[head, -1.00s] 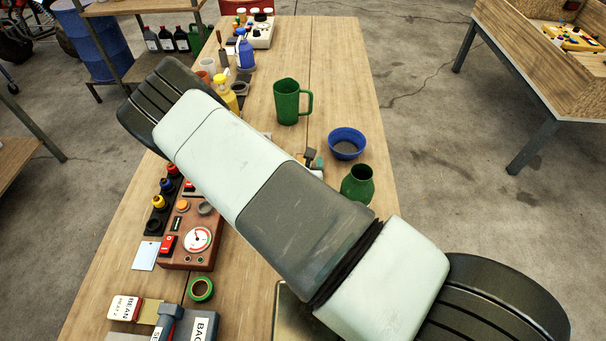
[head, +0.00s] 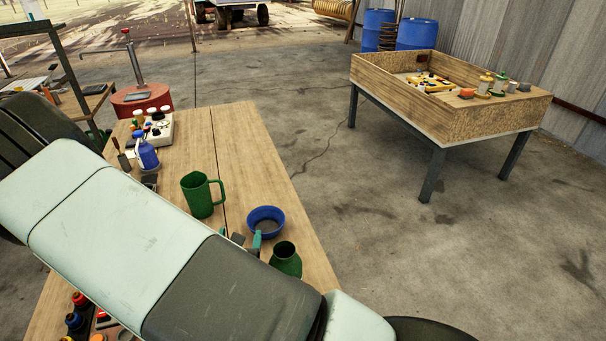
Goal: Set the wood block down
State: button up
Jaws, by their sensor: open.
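My gripper (head: 240,238) shows only in part past the far edge of my arm, just left of the blue bowl. Its two teal fingertips stand apart, so it is open. A small dark grey piece shows between them; I cannot tell what it is. I cannot make out the wood block in the head view; my arm hides much of the near workbench.
The wooden workbench (head: 235,130) holds a green jug (head: 199,197), a blue bowl (head: 266,222), a green pot (head: 286,262) and a blue bottle (head: 147,154). Bare wood lies right of the jug. A raised wooden tray table (head: 490,119) stands apart at right.

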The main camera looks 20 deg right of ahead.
jog(key=s+d+r+m+g+h, duration=0.1)
jog(key=d+r+m+g+h, duration=0.4)
jog(key=d+r+m+h, duration=0.55)
jog(key=s+d+r+m+g+y, duration=0.3)
jog(key=s+d+r+m+g, duration=0.4)
jog(key=r+m, duration=0.3)
jog(key=s+a+r+m+t+y, duration=0.3)
jog(key=s+a+r+m+y, duration=0.5)
jog(key=s+r+m+y, duration=0.2)
jog(key=s+r+y, duration=0.1)
jog(key=s, duration=0.1)
jog(key=shift+s+r+m+y, duration=0.2)
jog(key=shift+s+m+y, duration=0.15)
jog(key=shift+s, duration=0.05)
jog(key=shift+a, duration=0.1)
